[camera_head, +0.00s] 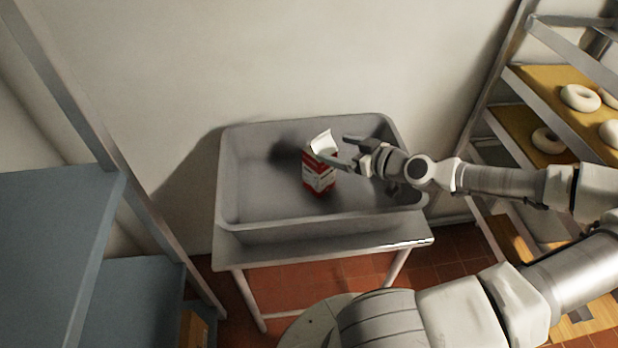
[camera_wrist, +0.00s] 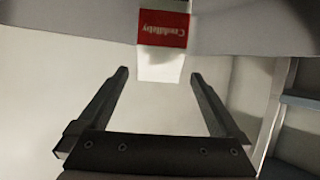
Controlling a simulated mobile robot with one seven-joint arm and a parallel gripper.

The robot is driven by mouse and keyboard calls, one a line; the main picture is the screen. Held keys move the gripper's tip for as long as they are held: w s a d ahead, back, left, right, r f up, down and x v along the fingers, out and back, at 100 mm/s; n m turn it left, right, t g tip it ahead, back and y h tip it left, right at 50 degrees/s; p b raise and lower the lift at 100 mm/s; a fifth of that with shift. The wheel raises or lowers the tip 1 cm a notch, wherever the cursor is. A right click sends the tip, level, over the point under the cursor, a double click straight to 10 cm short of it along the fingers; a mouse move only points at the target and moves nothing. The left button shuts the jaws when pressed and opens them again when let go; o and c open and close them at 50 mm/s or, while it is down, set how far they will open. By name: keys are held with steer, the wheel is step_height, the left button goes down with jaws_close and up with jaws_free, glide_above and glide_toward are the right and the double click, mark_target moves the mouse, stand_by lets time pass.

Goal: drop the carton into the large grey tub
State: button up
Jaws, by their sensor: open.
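The carton (camera_head: 321,174) is red and white with a raised white top. It is upright, inside the outline of the large grey tub (camera_head: 290,230); I cannot tell whether its base touches the tub floor. My gripper (camera_head: 343,150) is over the tub, just right of the carton's top. In the wrist view my gripper (camera_wrist: 159,75) has its two fingers wide apart with nothing gripped between them. The carton's red label (camera_wrist: 163,28) and white top show beyond the fingertips, and its upper part is cut off by the frame.
The tub stands on a small metal table (camera_head: 335,249) against a pale wall. A rack with bagels (camera_head: 580,97) on yellow boards is at the right. A blue-grey shelf unit (camera_head: 60,220) is at the left. The tub's left half looks empty.

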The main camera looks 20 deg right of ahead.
steer(key=v, duration=0.7)
steer(key=shift+s+r+p, duration=0.2)
steer(key=shift+s+p, duration=0.1)
steer(key=shift+p, duration=0.05)
steer(key=shift+d, duration=0.1)
